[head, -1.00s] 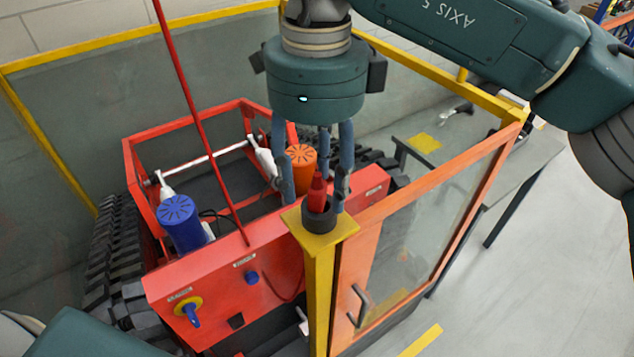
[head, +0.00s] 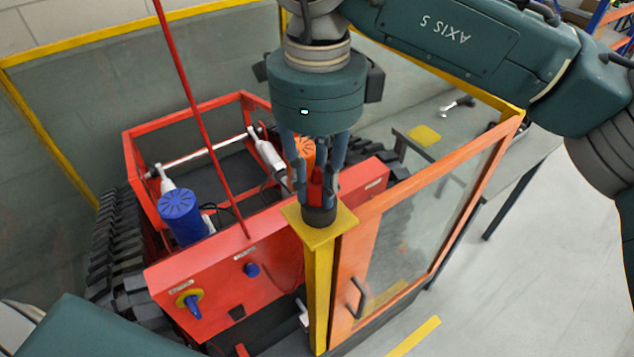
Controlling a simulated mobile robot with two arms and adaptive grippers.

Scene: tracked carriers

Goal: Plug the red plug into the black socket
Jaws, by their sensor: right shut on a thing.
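The red plug (head: 316,184) stands upright in a dark round holder (head: 319,217) on top of the yellow post. My right gripper (head: 317,192) points straight down over it and is shut on the plug, its fingers hiding much of it. A small black opening (head: 237,313), which looks like the black socket, is low on the front of the red carrier panel (head: 215,285), left of the post. My left gripper is out of view; only part of my left arm shows at the lower left.
The yellow post (head: 318,290) stands close in front of the panel, beside a glazed orange door (head: 420,230). A thin red pole (head: 200,115) rises from the carrier. A blue knob (head: 192,305) and blue button (head: 251,270) stick out from the panel.

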